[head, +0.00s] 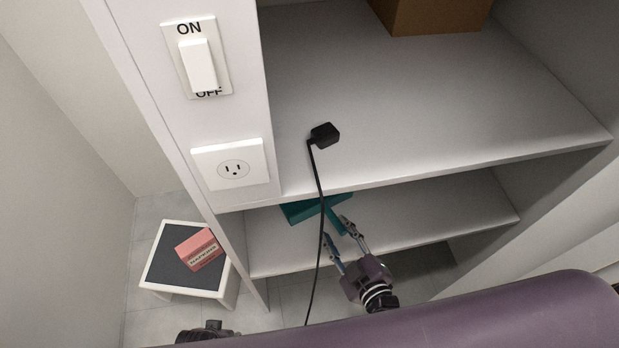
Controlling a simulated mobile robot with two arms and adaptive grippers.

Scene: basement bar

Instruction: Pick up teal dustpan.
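The teal dustpan (303,209) lies on the lower shelf, its pan partly hidden under the upper shelf's front edge. Its teal handle (336,221) points toward the front of the shelf. My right gripper (337,227) is at the shelf front with its fingers spread, one on each side of the handle's end as seen from here. A gap shows between the fingers, and I cannot tell whether either touches the handle. Of my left gripper (205,333), only a dark part shows at the bottom edge; its fingers are hidden.
A black plug (325,135) lies on the upper shelf (420,110), its cord hanging down in front beside my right gripper. A brown box (430,14) stands at the back. A switch (198,62) and outlet (232,166) are on the side panel. A stool (168,265) holds a pink box (199,249).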

